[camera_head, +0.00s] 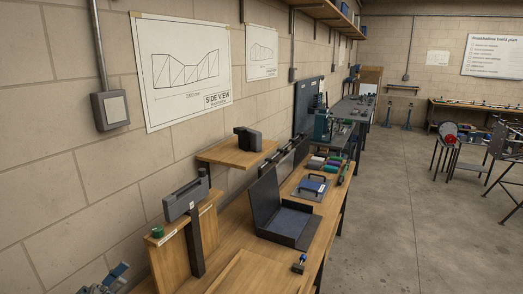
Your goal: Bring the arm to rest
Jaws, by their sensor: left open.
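What I take to be my left gripper (112,279) shows small at the bottom left corner, cut by the frame edge. It is grey and blue, and its jaws are open with nothing seen between them. It is left of the wooden workbench (240,246), near the block wall. Most of the left arm is out of the picture. My right gripper and right arm do not show.
An open dark case (284,222) lies on the bench. A shelf (237,152) juts from the wall. Concrete floor (400,230) to the right is clear.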

